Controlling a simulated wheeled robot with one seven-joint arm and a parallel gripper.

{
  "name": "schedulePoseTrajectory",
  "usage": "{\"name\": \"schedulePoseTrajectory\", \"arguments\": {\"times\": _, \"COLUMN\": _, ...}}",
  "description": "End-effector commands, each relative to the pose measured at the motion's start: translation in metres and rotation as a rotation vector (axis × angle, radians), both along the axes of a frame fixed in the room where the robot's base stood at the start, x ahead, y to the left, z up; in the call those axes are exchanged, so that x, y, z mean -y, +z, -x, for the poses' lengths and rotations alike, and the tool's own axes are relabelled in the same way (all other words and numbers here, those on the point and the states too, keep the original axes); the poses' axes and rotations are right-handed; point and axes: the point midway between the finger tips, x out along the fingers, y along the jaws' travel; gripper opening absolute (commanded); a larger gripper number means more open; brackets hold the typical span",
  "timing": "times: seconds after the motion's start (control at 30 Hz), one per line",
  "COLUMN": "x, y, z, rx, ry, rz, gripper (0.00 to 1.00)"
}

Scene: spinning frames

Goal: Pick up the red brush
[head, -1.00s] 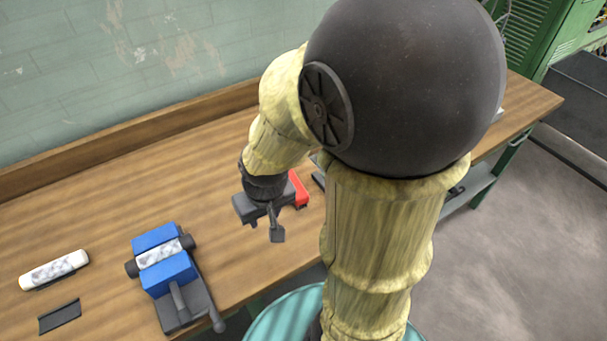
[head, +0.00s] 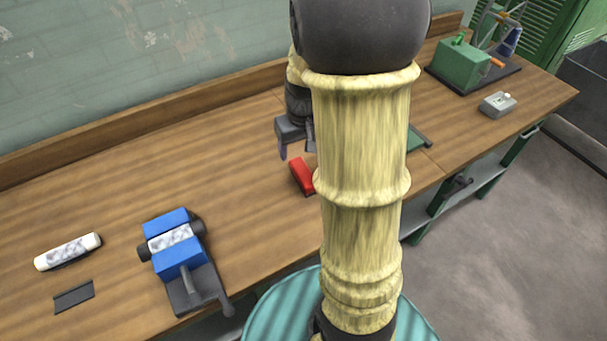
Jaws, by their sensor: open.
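The red brush (head: 301,177) lies on the wooden workbench, just left of my arm's upright link, which may cover part of its right end. Only its red body shows clearly. My gripper (head: 297,151) is above the bench, behind the brush in the picture, with its fingers pointing down. It is open and appears empty, apart from the brush. My arm hides part of its right side.
A blue vise (head: 178,262) stands at the bench's front left, with a white patterned cylinder (head: 68,251) and a dark flat plate (head: 74,296) left of it. A green machine (head: 462,64) and a grey box (head: 497,104) stand at the right. The bench's left middle is clear.

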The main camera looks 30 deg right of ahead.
Motion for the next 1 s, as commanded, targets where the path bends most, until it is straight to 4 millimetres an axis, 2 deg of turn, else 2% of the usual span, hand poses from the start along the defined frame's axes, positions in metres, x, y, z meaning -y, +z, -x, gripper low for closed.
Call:
{"name": "schedulePoseTrajectory", "arguments": {"times": 0.03, "x": 0.014, "y": 0.003, "z": -0.008, "rx": -0.005, "ry": -0.006, "rz": 0.001, "gripper": 0.66}}
{"name": "schedulePoseTrajectory", "arguments": {"times": 0.13, "x": 0.027, "y": 0.005, "z": -0.014, "rx": -0.011, "ry": -0.006, "rz": -0.001, "gripper": 0.66}}
{"name": "schedulePoseTrajectory", "arguments": {"times": 0.53, "x": 0.029, "y": -0.001, "z": -0.014, "rx": -0.015, "ry": -0.005, "rz": -0.002, "gripper": 0.66}}
{"name": "schedulePoseTrajectory", "arguments": {"times": 1.0, "x": 0.029, "y": -0.077, "z": -0.025, "rx": -0.017, "ry": -0.007, "rz": -0.002, "gripper": 0.66}}
